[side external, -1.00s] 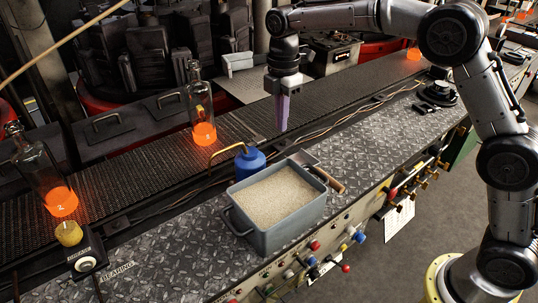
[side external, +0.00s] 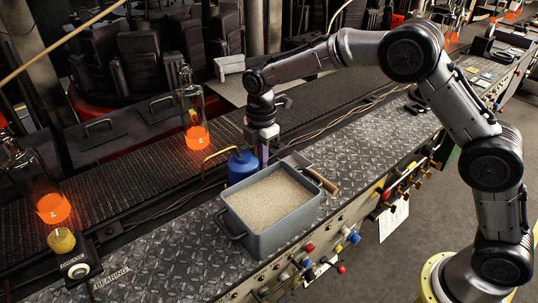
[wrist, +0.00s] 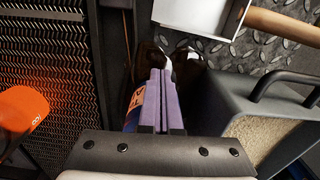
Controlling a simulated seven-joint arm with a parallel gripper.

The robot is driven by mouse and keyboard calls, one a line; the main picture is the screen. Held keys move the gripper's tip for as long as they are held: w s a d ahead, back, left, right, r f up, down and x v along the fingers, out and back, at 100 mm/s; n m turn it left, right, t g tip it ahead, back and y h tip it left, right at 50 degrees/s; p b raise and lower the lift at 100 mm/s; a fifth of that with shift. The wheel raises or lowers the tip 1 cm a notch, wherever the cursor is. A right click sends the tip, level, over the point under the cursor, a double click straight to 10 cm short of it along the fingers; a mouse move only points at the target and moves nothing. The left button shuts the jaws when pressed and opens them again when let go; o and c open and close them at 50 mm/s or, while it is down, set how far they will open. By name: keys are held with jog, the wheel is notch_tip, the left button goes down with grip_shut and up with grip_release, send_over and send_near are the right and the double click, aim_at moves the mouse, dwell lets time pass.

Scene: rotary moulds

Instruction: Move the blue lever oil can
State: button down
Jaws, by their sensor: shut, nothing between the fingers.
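The blue lever oil can (side external: 241,166), with a thin brass-coloured spout curving to the left, stands on the bench behind the grey sand-filled tub (side external: 262,243). My gripper (side external: 263,158) points down just right of the can, close to it; whether they touch I cannot tell. In the wrist view, my gripper's purple fingers (wrist: 158,98) are together with nothing between them. A blue and orange patch (wrist: 132,115), probably part of the can, shows just left of the fingers, mostly hidden behind my gripper.
A scraper with a wooden handle (side external: 324,182) lies by the tub's far corner. Glowing bottles (side external: 196,137) stand on the mesh conveyor (side external: 150,171) to the left. The bench plate right of the tub is fairly clear.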

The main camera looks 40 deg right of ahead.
aim_at(231, 171)
jog(key=shift+a, duration=0.25)
jog(key=a, duration=1.2)
jog(key=shift+s+a, duration=0.15)
jog(key=shift+s, duration=0.15)
